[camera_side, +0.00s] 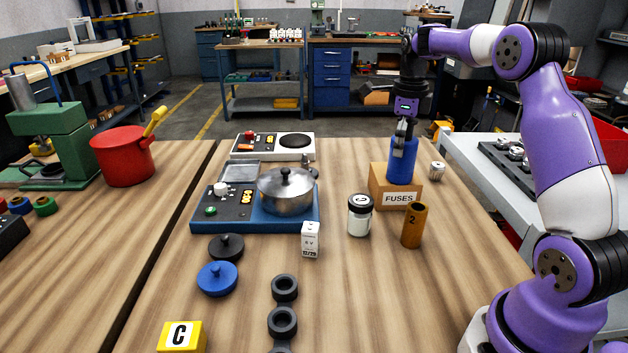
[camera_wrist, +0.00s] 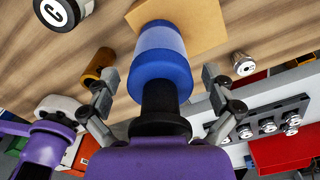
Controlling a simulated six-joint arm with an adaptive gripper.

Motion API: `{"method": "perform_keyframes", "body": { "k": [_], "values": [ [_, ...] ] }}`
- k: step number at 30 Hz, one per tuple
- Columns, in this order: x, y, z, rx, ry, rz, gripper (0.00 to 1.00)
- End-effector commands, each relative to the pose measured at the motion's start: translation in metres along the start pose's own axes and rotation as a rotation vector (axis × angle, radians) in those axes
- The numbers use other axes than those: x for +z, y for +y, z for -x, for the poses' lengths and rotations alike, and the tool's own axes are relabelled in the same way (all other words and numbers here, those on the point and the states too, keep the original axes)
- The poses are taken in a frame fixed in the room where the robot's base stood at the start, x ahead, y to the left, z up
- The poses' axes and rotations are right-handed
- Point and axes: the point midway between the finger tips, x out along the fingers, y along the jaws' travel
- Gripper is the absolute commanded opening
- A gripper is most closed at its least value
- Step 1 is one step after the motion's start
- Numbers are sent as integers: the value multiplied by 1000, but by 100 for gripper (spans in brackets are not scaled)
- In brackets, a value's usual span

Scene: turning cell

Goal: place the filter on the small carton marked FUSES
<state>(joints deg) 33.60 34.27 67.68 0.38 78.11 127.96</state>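The filter is a blue cylinder (camera_side: 402,161) standing upright on top of the small brown carton marked FUSES (camera_side: 397,197). In the wrist view the filter (camera_wrist: 160,62) shows large in the middle, with part of the carton's top (camera_wrist: 205,18) beyond it. My gripper (camera_side: 404,133) is at the filter's upper end, pointing down. In the wrist view my gripper (camera_wrist: 160,76) has its two fingers spread, one on each side of the filter, with a visible gap on both sides. The filter's underside is hidden.
A brown tube marked 2 (camera_side: 414,226) and a black-lidded jar (camera_side: 360,215) stand in front of the carton. A small canister (camera_side: 437,171) stands right of it. A hotplate with a steel pot (camera_side: 287,191) is to the left. The front right of the table is bare.

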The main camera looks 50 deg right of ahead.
Motion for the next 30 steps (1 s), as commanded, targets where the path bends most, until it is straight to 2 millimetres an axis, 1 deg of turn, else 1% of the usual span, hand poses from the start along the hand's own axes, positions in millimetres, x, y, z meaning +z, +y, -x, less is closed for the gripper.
{"method": "perform_keyframes", "body": {
  "k": [7,11,14,19,24,30],
  "values": [
    [0,0,0,-1,0,0,98],
    [0,-1,9,-3,-2,0,98],
    [1,-1,25,-6,-4,0,98],
    [0,-1,65,-6,-5,0,98],
    [0,-1,95,-5,-3,0,98],
    [1,-2,111,-3,-2,0,98]
  ]
}}
